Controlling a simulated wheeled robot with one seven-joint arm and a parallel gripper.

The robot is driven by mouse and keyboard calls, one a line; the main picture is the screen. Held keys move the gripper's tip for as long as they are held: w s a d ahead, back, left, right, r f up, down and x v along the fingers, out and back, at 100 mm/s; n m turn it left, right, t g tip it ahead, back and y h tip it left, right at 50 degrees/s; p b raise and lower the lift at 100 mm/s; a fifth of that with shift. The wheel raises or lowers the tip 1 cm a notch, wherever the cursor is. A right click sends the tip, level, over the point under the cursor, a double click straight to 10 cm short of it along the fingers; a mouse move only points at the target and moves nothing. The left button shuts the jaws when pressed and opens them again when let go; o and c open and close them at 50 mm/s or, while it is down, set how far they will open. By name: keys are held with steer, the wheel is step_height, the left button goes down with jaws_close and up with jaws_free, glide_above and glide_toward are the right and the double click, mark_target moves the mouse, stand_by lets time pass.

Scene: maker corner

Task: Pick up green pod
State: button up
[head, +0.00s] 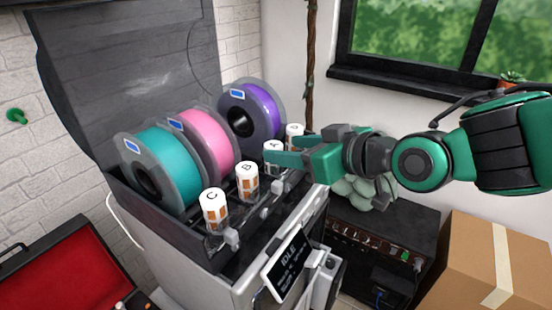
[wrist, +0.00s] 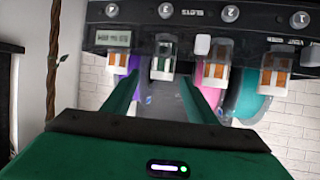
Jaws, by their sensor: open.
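The green pod (wrist: 163,62) is a small white canister whose label looks greenish in the wrist view. It stands in the rack slot in line with the gap between my fingers. In the head view its white cap (head: 273,146) shows, and my finger hides much of its body. My gripper (head: 281,149) reaches in from the right and is open, with its fingers pointing at this pod. In the wrist view the fingers (wrist: 160,84) lie on either side of the pod's line. I cannot tell whether either finger touches it.
White pods with orange labels, C (head: 215,210) and B (head: 247,182), stand to the left; another pod (head: 294,131) stands just behind. Teal (head: 158,172), pink (head: 207,143) and purple (head: 258,112) spools sit behind the row. A cardboard box (head: 480,265) is at lower right.

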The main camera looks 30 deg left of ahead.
mark_target(279, 148)
steer(key=shift+x, duration=2.5)
steer(key=shift+r, duration=0.1)
steer(key=c, duration=1.2)
